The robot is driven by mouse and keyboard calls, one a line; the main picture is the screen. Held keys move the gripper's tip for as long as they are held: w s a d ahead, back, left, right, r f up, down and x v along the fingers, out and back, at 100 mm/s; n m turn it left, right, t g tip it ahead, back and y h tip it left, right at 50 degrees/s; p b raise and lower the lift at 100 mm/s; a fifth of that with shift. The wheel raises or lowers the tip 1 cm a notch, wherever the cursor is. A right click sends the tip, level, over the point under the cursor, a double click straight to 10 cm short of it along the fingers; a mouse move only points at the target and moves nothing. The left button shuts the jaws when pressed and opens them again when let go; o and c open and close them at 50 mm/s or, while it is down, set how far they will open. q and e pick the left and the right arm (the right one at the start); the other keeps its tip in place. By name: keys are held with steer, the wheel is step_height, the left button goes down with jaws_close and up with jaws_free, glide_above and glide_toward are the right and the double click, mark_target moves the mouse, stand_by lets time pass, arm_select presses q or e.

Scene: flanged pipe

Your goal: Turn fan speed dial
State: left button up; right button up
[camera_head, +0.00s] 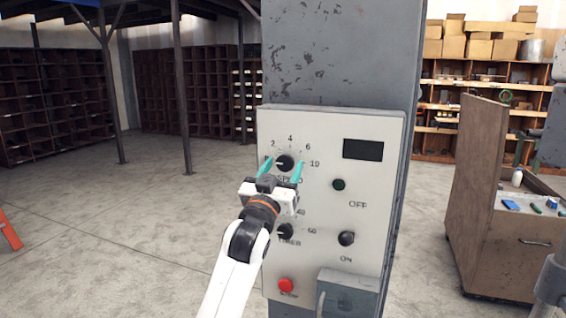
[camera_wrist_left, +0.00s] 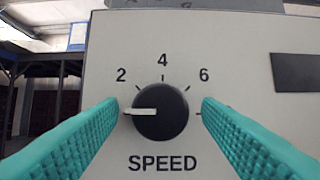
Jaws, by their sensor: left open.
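The black speed dial (camera_head: 285,162) sits at the upper left of a light grey control panel (camera_head: 330,215). In the left wrist view the speed dial (camera_wrist_left: 160,112) has a white pointer aimed left, just below the mark 2. The label SPEED is below it, and 2, 4 and 6 are above. My left gripper (camera_head: 283,165) is open, with its teal fingers on either side of the dial. In the left wrist view the fingers of my left gripper (camera_wrist_left: 160,108) show gaps to the dial on both sides. My right gripper is not in view.
The panel is fixed to a worn grey column (camera_head: 340,55). Below the dial are a timer dial (camera_head: 285,231) and a red button (camera_head: 286,285). A dark display (camera_head: 363,150), a green button (camera_head: 339,184) and a black switch (camera_head: 346,239) are to the right. A wooden cabinet (camera_head: 475,190) stands farther right.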

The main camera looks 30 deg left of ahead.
arm_select(q)
steer(key=shift+w+r, duration=0.15)
steer(key=shift+w, duration=0.2)
steer(key=shift+c, duration=0.6)
steer(key=c, duration=0.9)
steer(key=shift+o, duration=0.2)
